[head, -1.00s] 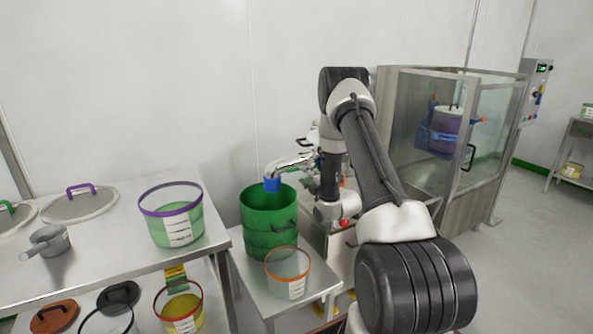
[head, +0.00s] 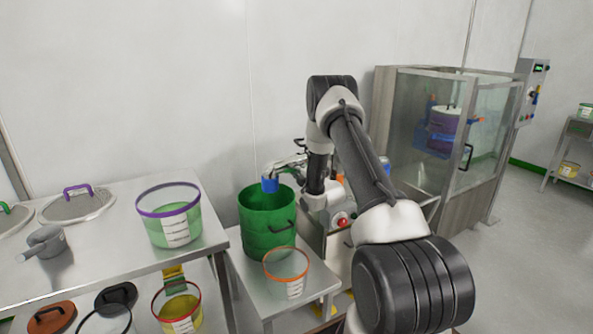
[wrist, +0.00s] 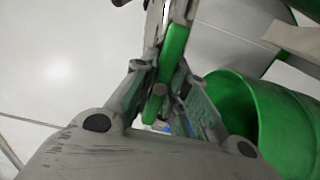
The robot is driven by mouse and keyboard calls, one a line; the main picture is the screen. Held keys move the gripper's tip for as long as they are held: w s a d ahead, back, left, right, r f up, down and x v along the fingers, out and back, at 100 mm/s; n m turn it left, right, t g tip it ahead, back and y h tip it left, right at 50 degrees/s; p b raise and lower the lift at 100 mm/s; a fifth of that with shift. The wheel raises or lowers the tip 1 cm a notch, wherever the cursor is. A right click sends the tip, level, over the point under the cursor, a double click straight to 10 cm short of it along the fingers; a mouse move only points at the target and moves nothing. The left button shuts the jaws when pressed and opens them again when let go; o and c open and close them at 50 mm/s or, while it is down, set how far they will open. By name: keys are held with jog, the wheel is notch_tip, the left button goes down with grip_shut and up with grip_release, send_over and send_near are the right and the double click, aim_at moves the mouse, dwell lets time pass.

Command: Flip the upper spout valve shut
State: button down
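A metal spout (head: 287,163) with a blue end (head: 270,184) reaches over the open green drum (head: 267,232). In the wrist view, my gripper (wrist: 165,65) has its grey fingers on either side of a narrow green bar, perhaps a valve lever (wrist: 172,50). I cannot tell whether they touch it. The drum also shows in the wrist view (wrist: 286,130), to the right of the fingers. In the head view my fingers are hard to make out beside the spout. The valve itself is too small to read there.
A clear bucket with an orange rim (head: 287,285) stands in front of the drum. A purple-rimmed bucket (head: 169,225) stands on the left steel table (head: 110,245). A red button (head: 342,222) sits right of the drum. A glazed cabinet (head: 425,130) stands behind my arm.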

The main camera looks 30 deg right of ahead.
dwell(0.4)
jog(key=m, duration=0.4)
jog(key=shift+m, duration=0.4)
jog(key=m, duration=0.4)
jog(key=shift+m, duration=0.3)
jog(key=m, duration=0.4)
jog(key=shift+m, duration=0.3)
jog(key=shift+f+m, duration=0.1)
jog(key=shift+m, duration=1.9)
jog(key=c, duration=1.4)
grip_release()
jog(key=shift+o, duration=0.2)
